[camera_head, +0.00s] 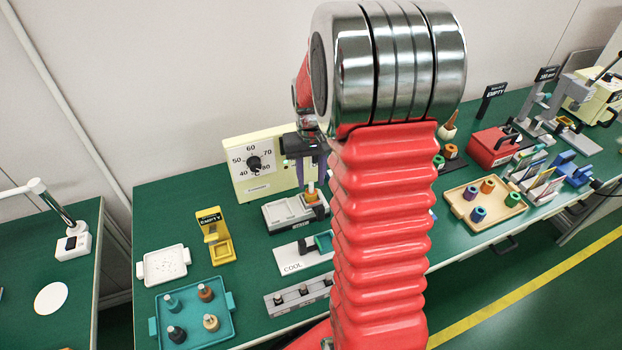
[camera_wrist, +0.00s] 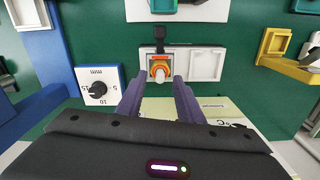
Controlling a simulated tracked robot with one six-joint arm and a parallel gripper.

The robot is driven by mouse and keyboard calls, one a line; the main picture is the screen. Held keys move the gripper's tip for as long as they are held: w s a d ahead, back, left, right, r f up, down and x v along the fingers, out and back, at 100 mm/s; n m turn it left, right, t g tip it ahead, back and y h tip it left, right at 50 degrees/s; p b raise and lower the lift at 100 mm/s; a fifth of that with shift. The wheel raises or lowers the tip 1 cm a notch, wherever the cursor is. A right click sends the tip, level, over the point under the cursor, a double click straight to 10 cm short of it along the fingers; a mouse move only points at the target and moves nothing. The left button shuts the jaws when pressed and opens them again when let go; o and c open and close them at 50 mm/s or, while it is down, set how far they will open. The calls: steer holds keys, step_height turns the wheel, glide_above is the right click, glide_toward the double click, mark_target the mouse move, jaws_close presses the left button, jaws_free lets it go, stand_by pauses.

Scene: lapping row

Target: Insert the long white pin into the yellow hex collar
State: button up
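My gripper (camera_wrist: 162,88) has two purple fingers spread apart with a clear gap. In the head view my gripper (camera_head: 311,172) points down above a grey two-bay fixture (camera_head: 284,212). An orange and yellow collar (camera_wrist: 153,64) stands in the fixture's left bay in the wrist view, just beyond the fingertips. A pale white pin-like piece (camera_wrist: 161,74) shows at its centre; its length and how it sits are unclear. In the head view the collar (camera_head: 311,197) is below the fingers, partly hidden. I cannot tell whether the collar is hexagonal.
A dial panel (camera_head: 250,168) stands behind the fixture. A white COOL block (camera_head: 295,259) is in front. A yellow EMPTY stand (camera_head: 222,250), a white tray (camera_head: 146,270) and a teal tray (camera_head: 160,338) with several pegs lie left. A wooden tray (camera_head: 478,224) with coloured collars is right.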

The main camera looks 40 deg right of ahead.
mark_target(311, 182)
step_height(311, 182, up, 13)
stand_by(0.5)
stand_by(0.8)
steer(key=s+a+r+n+t, duration=0.2)
steer(key=s+a, duration=0.6)
steer(key=a, duration=0.3)
steer(key=s+a+r+n+t, duration=0.2)
steer(key=s+a+t, duration=0.1)
steer(key=s+a, duration=0.5)
steer(key=a, duration=0.3)
steer(key=shift+s+r+n+t, duration=0.2)
steer(key=shift+s+n+t, duration=0.05)
steer(key=shift+n+t, duration=0.05)
